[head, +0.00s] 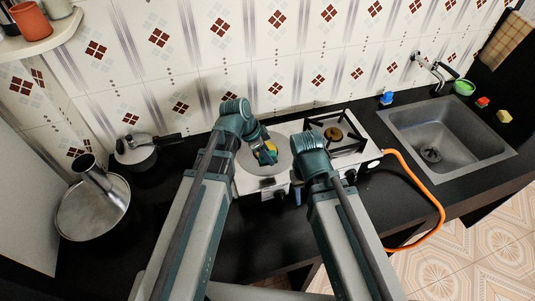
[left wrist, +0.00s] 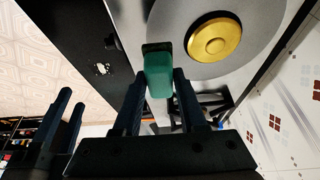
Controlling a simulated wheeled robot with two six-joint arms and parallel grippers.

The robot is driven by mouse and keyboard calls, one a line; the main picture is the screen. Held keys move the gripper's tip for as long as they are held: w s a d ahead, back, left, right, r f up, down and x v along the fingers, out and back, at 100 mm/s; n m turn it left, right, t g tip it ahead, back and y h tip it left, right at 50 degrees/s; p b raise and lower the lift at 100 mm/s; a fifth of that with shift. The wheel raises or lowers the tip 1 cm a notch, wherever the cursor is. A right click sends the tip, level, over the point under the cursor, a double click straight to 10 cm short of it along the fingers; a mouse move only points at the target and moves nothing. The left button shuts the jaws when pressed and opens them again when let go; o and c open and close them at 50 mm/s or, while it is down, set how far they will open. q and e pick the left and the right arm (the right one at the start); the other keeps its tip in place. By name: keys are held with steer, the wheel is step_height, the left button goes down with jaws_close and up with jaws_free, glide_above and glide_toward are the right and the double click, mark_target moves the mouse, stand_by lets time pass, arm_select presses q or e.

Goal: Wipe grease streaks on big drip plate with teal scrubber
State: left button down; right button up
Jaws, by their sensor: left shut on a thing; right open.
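The big drip plate (head: 283,143) is a round grey plate on the left side of the stove. It also shows in the left wrist view (left wrist: 168,20), around a brass burner cap (left wrist: 214,40). My left gripper (head: 264,150) is over the plate. In the left wrist view it is shut on the teal scrubber (left wrist: 159,80), a block with a dark end toward the plate. I cannot tell whether the scrubber touches the plate. No grease streaks can be made out. My right gripper (left wrist: 71,98) is open and empty, off to the side in the left wrist view.
The right burner (head: 333,134) has a black grate. An orange hose (head: 425,190) curves from the stove's right side. A lidded pot (head: 135,150) and a large pan (head: 85,215) stand left. A sink (head: 440,130) lies right. The black counter in front is partly clear.

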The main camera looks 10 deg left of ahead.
arm_select(q)
steer(key=shift+r, duration=0.1)
step_height(320, 180, up, 3)
steer(key=p, duration=0.3)
